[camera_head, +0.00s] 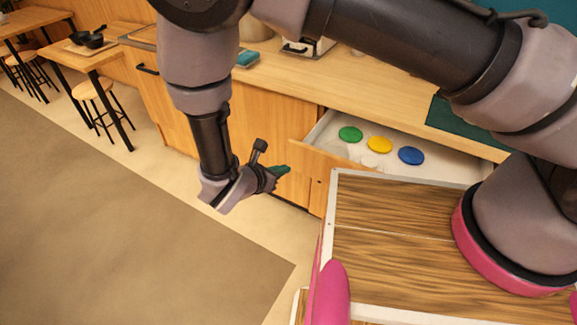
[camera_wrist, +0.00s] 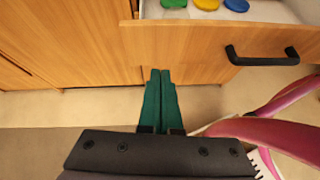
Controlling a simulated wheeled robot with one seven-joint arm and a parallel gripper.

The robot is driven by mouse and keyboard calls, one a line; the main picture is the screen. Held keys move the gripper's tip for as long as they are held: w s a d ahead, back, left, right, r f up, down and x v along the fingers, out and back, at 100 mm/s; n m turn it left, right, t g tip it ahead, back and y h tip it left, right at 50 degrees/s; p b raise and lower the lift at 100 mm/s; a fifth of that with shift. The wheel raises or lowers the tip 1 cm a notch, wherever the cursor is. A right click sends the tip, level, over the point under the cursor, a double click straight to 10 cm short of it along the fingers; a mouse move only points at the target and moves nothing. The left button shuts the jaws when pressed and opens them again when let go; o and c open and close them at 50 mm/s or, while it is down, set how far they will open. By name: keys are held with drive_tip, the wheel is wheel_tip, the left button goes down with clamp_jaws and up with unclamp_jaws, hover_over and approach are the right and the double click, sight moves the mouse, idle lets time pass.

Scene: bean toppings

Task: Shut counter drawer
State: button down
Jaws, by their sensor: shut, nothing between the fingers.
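The counter drawer (camera_head: 317,157) stands open below the wooden counter. In the head view its white inside shows, with a green disc (camera_head: 350,134), a yellow disc (camera_head: 380,144), a blue disc (camera_head: 411,156) and a pale disc (camera_head: 372,162) in it. In the wrist view the drawer front (camera_wrist: 210,47) with its black handle (camera_wrist: 262,56) fills the upper right. My gripper (camera_wrist: 160,72) is shut and empty, its green fingers together near the lower left corner of the drawer front, left of the handle. It also shows in the head view (camera_head: 283,171), left of the drawer. I cannot tell whether it touches the front.
My own wooden-topped base and pink parts hide the drawer's near right part in the head view. The counter top (camera_head: 345,80) runs above the drawer. Open floor (camera_head: 110,210) lies to the left, with stools (camera_head: 95,95) and tables farther back.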

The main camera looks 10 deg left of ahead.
wheel_tip(320, 180, down, 2)
drive_tip(key=s+n, duration=0.2)
approach(303, 161)
wheel_tip(303, 161, down, 4)
drive_tip(key=w+d, duration=0.1)
drive_tip(key=shift+w+d+r+t+y, duration=0.2)
drive_tip(key=shift+w+d, duration=0.1)
drive_tip(key=shift+w, duration=0.3)
drive_tip(key=shift+w+d+r+t+y, duration=0.1)
drive_tip(key=shift+w+d+t+y, duration=0.15)
drive_tip(key=shift+w, duration=0.35)
drive_tip(key=shift+w+d, duration=0.25)
drive_tip(key=shift+w, duration=0.4)
drive_tip(key=w+d, duration=0.2)
drive_tip(key=w, duration=0.5)
drive_tip(key=w+d, duration=0.3)
drive_tip(key=w, duration=0.5)
drive_tip(key=w+d, duration=0.3)
drive_tip(key=w, duration=0.4)
drive_tip(key=shift+w, duration=0.35)
drive_tip(key=shift+w+d+r, duration=0.1)
drive_tip(key=shift+w, duration=0.15)
